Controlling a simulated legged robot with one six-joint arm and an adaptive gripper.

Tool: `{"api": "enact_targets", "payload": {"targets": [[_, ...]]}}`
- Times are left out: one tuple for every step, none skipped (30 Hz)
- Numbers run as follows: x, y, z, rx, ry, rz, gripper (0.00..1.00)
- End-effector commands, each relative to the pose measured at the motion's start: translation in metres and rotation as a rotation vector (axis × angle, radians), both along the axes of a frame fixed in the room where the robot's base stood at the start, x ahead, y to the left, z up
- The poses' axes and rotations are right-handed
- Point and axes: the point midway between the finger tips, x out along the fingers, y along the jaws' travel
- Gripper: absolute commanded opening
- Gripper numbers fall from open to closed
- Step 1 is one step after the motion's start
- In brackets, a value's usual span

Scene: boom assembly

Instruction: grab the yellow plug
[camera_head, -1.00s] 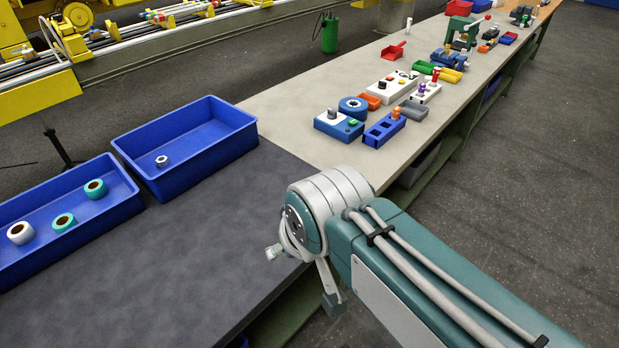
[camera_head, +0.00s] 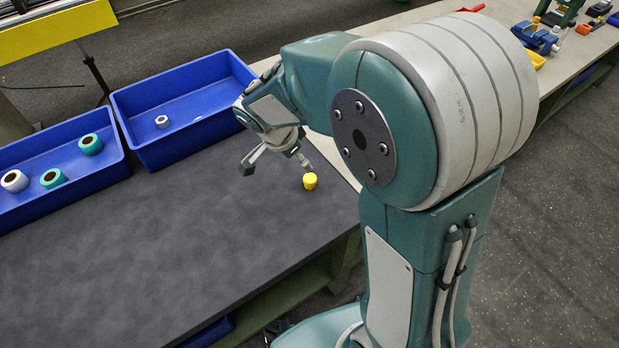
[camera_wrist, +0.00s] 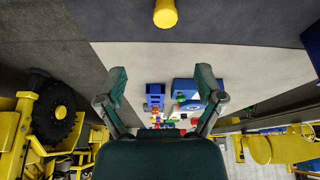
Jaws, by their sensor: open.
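The yellow plug (camera_head: 310,181) stands on the dark grey mat near the front edge of the bench. It also shows at the top middle of the wrist view (camera_wrist: 165,13). My gripper (camera_head: 277,165) is just left of and above the plug in the head view, with its fingers spread and nothing between them. In the wrist view the two fingers of my gripper (camera_wrist: 160,88) are wide apart, and the plug lies beyond them, not between them. Whether a finger touches the plug I cannot tell.
Two blue bins (camera_head: 188,137) (camera_head: 20,197) stand at the back left. One holds a white nut (camera_head: 162,122), the other several rolls (camera_head: 52,178). The mat (camera_head: 170,240) is clear left of the plug. Blue blocks (camera_wrist: 155,95) lie on the pale bench part.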

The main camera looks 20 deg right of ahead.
Motion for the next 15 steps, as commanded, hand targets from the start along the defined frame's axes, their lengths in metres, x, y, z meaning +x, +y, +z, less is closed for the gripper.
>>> {"api": "enact_targets", "payload": {"targets": [[0.004,0.002,-0.008,-0.007,-0.001,-0.025,0.86],[0.006,0.002,-0.011,-0.01,-0.005,-0.041,0.86],[0.008,0.003,-0.015,-0.012,-0.01,-0.058,0.86],[0.009,0.002,-0.016,-0.013,-0.012,-0.067,0.86],[0.01,0.002,-0.018,-0.015,-0.014,-0.074,0.86],[0.011,0.001,-0.021,-0.015,-0.016,-0.08,0.86],[0.012,0.0,-0.024,-0.016,-0.016,-0.083,0.86],[0.012,-0.002,-0.028,-0.016,-0.016,-0.085,0.86],[0.013,-0.004,-0.034,-0.016,-0.014,-0.087,0.86],[0.013,-0.007,-0.038,-0.014,-0.015,-0.087,0.86],[0.013,-0.009,-0.043,-0.015,-0.013,-0.085,0.86],[0.014,-0.011,-0.05,-0.014,-0.013,-0.084,0.86],[0.015,-0.013,-0.054,-0.015,-0.014,-0.085,0.86],[0.015,-0.015,-0.058,-0.015,-0.014,-0.086,0.86],[0.016,-0.016,-0.063,-0.014,-0.015,-0.085,0.86]]}}
